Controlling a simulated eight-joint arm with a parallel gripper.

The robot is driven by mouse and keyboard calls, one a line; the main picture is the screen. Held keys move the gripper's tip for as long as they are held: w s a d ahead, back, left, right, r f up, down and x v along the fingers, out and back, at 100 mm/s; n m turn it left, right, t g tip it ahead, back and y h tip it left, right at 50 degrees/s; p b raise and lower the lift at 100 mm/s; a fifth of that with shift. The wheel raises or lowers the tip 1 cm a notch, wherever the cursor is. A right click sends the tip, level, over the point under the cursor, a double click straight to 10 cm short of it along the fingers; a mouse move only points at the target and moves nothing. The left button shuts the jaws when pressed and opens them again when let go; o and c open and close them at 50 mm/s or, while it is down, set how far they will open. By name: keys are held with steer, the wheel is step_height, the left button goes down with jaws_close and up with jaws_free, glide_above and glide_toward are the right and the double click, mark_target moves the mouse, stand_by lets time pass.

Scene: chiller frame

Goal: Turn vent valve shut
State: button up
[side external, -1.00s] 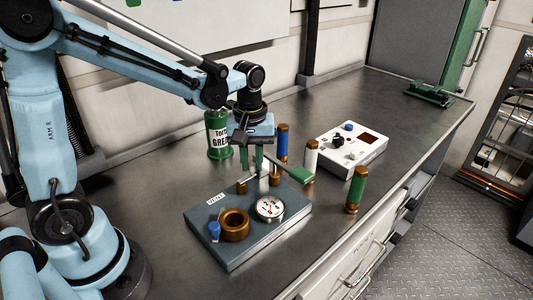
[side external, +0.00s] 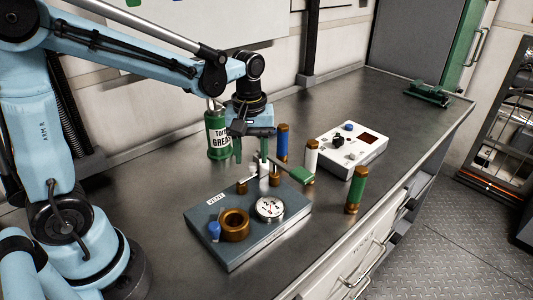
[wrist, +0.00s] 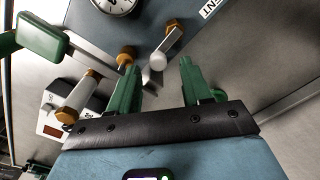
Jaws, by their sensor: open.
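The blue-grey valve block (side external: 240,250) lies on the bench; its VENT label (side external: 216,197) also shows in the wrist view (wrist: 209,8). A second lever has a green grip (side external: 302,175), also at the left of the wrist view (wrist: 40,38). My gripper (side external: 250,157) is open above the block's back edge.
On the block are a round gauge (side external: 270,207), a brass ring (side external: 235,225) and a blue knob (side external: 214,231). A green grease can (side external: 218,135) stands behind. White (side external: 311,157), blue (side external: 282,142) and green (side external: 356,190) cylinders and a control box (side external: 350,148) stand nearby.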

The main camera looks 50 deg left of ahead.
step_height(320, 180, up, 10)
stand_by(0.5)
steer(key=shift+s, duration=0.1)
steer(key=s+d+f+m+t, duration=0.1)
steer(key=s+f+m+t, duration=0.5)
steer(key=m, duration=0.4)
steer(key=shift+s+d+t, duration=0.15)
steer(key=shift+s+t, duration=0.25)
steer(key=shift+t, duration=0.1)
stand_by(0.4)
